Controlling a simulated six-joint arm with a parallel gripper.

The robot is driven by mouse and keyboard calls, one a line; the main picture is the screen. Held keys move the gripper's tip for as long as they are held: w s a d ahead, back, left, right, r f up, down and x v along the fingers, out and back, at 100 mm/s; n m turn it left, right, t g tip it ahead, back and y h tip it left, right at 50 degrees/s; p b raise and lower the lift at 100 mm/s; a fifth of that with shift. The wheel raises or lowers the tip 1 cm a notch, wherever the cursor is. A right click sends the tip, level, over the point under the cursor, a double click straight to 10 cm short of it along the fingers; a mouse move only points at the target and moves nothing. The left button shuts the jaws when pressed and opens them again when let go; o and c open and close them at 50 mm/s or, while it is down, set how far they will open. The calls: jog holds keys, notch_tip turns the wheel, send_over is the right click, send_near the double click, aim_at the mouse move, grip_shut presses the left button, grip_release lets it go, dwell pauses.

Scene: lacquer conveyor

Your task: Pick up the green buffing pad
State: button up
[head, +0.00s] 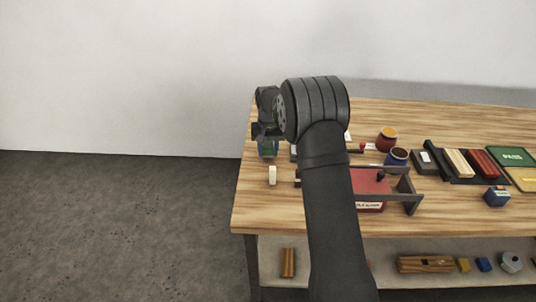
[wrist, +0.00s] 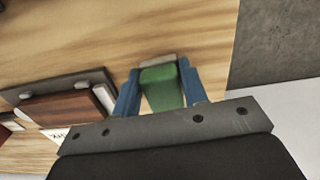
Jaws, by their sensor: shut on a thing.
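The green buffing pad (wrist: 162,90) is in the wrist view, a green block with a grey-tan strip along its far edge. My gripper (wrist: 158,86) has its two blue fingers on either side of the pad and is shut on it. In the head view my gripper (head: 267,149) is at the left end of the table, mostly behind my arm. A bit of green shows between the fingers there, too small to make out well. I cannot tell whether the pad touches the table.
The wooden table (head: 262,208) has its left edge close to my gripper. A small cream block (head: 272,175) stands near. Right of my arm are a red-bedded frame (head: 372,183), jars (head: 387,138), a block rack (head: 458,163) and a green "PASS" panel (head: 512,156). A lower shelf holds several parts.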

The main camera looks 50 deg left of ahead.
jog(key=w+d+r, duration=0.5)
jog(key=d+r, duration=0.3)
jog(key=d, duration=0.2)
jog(key=shift+d+r, duration=0.2)
jog(key=shift+w, duration=0.1)
